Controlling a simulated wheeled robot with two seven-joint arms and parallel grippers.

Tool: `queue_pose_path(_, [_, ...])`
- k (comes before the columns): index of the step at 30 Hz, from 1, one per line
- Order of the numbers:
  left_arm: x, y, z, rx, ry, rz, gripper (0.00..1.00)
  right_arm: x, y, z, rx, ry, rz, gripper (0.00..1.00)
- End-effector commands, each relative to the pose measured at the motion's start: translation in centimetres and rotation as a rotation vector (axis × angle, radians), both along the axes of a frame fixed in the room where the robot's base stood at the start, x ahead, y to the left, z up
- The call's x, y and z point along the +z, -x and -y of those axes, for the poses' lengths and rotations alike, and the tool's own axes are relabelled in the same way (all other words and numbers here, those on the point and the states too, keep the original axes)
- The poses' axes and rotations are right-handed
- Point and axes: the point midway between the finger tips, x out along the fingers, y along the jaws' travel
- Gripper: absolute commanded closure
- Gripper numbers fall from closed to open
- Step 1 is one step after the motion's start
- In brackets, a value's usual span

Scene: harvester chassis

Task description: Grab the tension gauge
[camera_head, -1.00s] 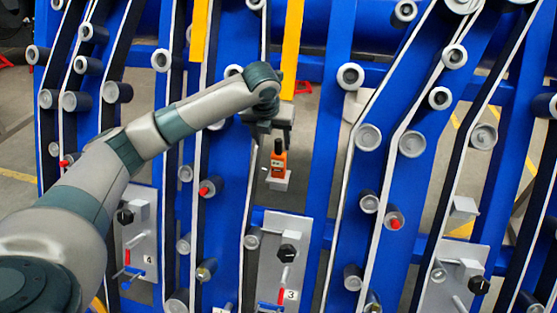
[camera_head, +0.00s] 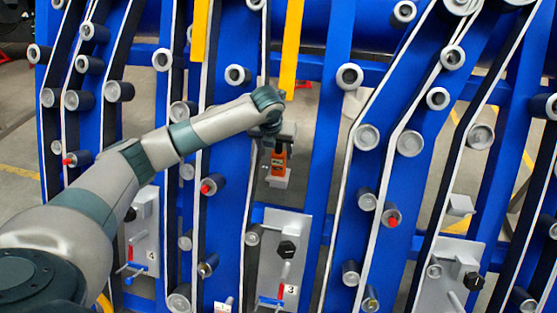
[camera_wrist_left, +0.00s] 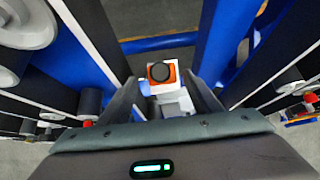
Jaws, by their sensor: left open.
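The tension gauge (camera_head: 279,160) is a small orange and black device upright on a light grey bracket (camera_head: 279,180), in the middle of the head view. In the left wrist view the orange gauge (camera_wrist_left: 162,73) with a dark round top shows just beyond and between the fingers. My left gripper (camera_head: 279,143) is right above the gauge in the head view, its fingers partly hidden by the wrist. In the left wrist view its two fingers (camera_wrist_left: 165,98) are apart, with nothing seen clamped between them. My right gripper is not in view.
Blue frame beams with white-edged belts and grey rollers (camera_head: 350,77) stand on both sides of the gauge. A yellow bar (camera_head: 291,45) hangs above it. A grey plate numbered 3 (camera_head: 300,225) with a black knob is below. Some open space lies right of the gauge.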

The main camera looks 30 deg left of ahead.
Motion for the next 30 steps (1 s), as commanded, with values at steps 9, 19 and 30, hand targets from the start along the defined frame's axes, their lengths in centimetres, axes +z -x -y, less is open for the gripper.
queue_pose_path(9, [-3.0, -1.6, 0.0, 0.000, 0.001, -0.003, 0.42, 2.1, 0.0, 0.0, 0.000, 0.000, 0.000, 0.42])
queue_pose_path(19, [-3.7, -1.9, -0.1, -0.002, 0.000, -0.001, 0.42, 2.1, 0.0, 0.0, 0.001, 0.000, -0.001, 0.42])
queue_pose_path(30, [-3.7, -1.9, -0.1, -0.001, 0.000, -0.001, 0.71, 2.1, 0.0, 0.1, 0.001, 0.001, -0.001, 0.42])
